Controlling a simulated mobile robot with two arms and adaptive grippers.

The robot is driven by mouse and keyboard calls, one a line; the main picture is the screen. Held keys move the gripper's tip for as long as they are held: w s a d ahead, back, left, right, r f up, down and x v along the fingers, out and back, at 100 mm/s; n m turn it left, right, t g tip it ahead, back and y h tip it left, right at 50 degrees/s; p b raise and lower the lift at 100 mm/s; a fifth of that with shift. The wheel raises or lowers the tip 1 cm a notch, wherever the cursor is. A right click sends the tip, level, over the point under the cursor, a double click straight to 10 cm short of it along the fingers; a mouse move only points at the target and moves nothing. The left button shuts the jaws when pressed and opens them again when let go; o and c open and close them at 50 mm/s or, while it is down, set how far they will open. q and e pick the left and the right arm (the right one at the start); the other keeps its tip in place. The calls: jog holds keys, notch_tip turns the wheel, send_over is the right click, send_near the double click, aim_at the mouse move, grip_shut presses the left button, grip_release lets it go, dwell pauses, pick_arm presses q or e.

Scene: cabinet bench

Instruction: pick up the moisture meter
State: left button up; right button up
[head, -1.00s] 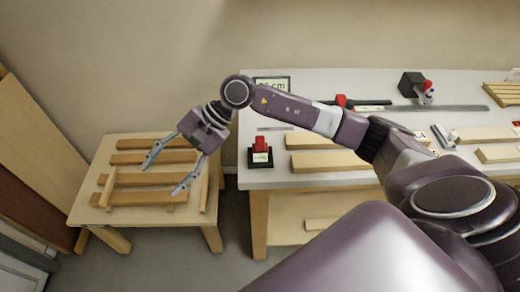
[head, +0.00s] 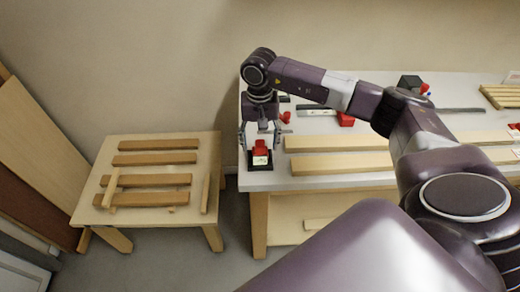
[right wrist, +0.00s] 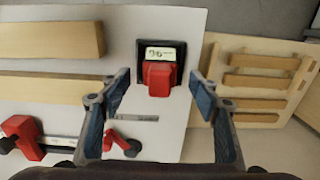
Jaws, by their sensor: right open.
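The moisture meter (head: 260,157) is a small black block with a red part and a pale display. It lies near the left end of the grey bench top. In the right wrist view the meter (right wrist: 158,70) is near the top centre, with its display facing up. My right gripper (head: 261,140) is open and points down above the meter. In the right wrist view its fingers (right wrist: 160,88) stand apart, left and right of the meter, with nothing between them that I can see being gripped. My left gripper is not in view.
Wooden boards (head: 340,163) lie on the bench right of the meter. A red and black clamp-like tool (right wrist: 22,138) and a small red-handled item (right wrist: 122,143) lie nearby. A low wooden table (head: 135,214) with several wood strips stands left of the bench, across a gap.

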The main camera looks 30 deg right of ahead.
jog(key=shift+f+p, duration=0.3)
jog(key=shift+f, duration=1.05)
jog(key=shift+c, duration=0.7)
jog(key=c, duration=1.2)
